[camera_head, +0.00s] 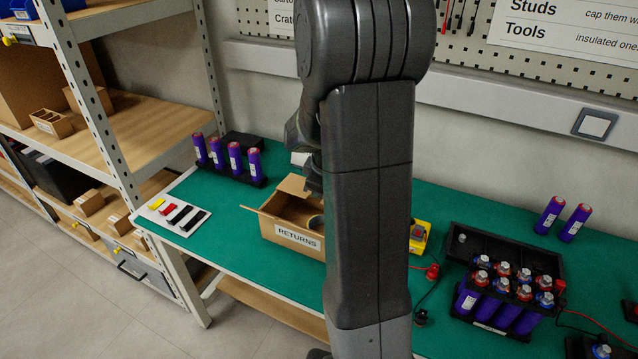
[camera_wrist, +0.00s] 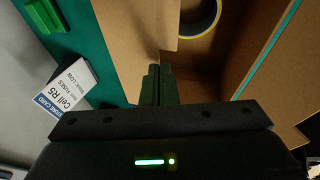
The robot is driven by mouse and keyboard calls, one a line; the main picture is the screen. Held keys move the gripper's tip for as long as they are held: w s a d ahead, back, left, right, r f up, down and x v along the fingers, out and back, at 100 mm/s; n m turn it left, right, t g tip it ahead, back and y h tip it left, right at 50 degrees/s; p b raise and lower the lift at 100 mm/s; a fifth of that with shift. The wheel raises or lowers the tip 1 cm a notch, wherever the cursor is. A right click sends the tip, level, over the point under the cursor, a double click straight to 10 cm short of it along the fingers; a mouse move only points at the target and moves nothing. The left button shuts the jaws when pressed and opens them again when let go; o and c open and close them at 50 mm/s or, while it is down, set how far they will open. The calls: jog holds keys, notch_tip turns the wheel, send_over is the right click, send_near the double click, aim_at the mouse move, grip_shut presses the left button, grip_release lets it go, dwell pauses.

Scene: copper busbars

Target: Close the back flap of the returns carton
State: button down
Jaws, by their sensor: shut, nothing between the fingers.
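The returns carton (camera_head: 279,229) stands on the green bench with its labelled side facing me and its top at least partly open. A cardboard panel, seemingly its back flap (camera_head: 295,187), rises at the far side; how far it is folded is unclear. In the wrist view, a broad cardboard panel, likely that flap (camera_wrist: 125,35), lies beside the opening. A tape roll (camera_wrist: 203,18) shows inside. My gripper (camera_wrist: 155,72) is shut and empty, its fingertips at or just over the panel's edge; contact is unclear. My arm hides the carton's right part in the head view.
A store card (camera_wrist: 68,88) lies close to the carton. Purple cells in a black holder (camera_head: 228,170) stand behind left. A white board with coloured strips (camera_head: 178,214) lies left. A yellow device (camera_head: 419,235) and a cell pack (camera_head: 505,290) are right of my arm.

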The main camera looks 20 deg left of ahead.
jog(key=w+a+r+p+v, duration=0.1)
jog(key=p+v, duration=0.2)
jog(key=v, duration=1.1)
jog(key=shift+w+d+f+m+g+y+b, duration=0.6)
jog(key=shift+w+d+f+g+y+b, duration=0.75)
jog(key=shift+d+f+y+b, duration=1.3)
jog(key=shift+t+y, duration=0.25)
jog(key=shift+y, duration=0.1)
jog(key=x, duration=0.3)
jog(key=p+x, duration=0.1)
jog(key=x, duration=0.3)
jog(key=shift+w+a+f, duration=0.1)
jog(key=shift+w+a, duration=0.1)
jog(key=shift+a, duration=0.1)
notch_tip(320, 180, down, 3)
jog(key=shift+a+r, duration=0.15)
jog(key=shift+f, duration=0.8)
